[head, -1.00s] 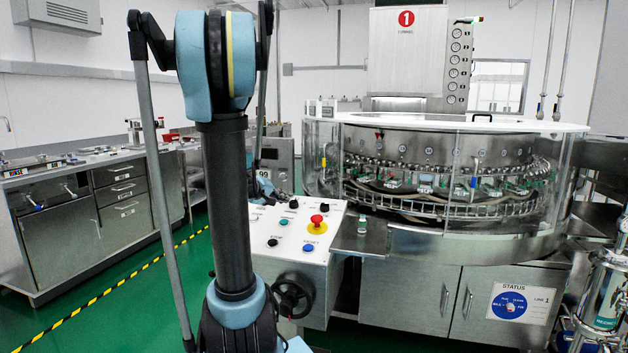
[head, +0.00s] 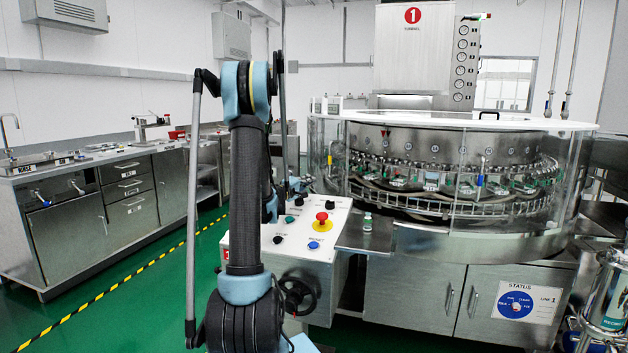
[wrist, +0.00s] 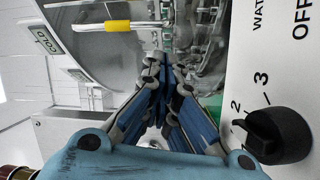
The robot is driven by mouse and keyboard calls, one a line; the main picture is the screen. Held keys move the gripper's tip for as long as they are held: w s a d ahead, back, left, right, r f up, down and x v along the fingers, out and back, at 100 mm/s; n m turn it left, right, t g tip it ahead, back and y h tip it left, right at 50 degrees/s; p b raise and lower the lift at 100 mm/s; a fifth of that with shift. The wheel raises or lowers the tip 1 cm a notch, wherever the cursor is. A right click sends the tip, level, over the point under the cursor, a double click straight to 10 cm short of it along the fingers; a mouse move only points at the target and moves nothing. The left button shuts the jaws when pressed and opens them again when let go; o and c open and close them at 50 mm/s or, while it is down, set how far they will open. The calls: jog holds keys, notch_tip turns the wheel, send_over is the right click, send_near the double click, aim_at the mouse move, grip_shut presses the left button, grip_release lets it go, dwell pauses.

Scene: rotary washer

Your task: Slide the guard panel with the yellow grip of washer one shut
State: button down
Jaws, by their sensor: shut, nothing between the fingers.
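Washer one (head: 470,247) has a clear curved guard (head: 400,165) around its bottle ring. In the wrist view a yellow grip bar (wrist: 103,26) lies at the upper left in front of clear guard. My gripper (wrist: 166,72) is shut and empty, its fingertips below and right of that bar and apart from it in the picture. In the head view my gripper is hidden behind my arm.
A control console (head: 295,238) with buttons and a handwheel (head: 297,293) stands left of the washer. In the wrist view a black knob (wrist: 278,135) on a white panel is close at right. A steel counter (head: 80,215) stands left, with green floor between.

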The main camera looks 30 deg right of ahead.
jog(key=x, duration=0.9)
jog(key=shift+d, duration=0.25)
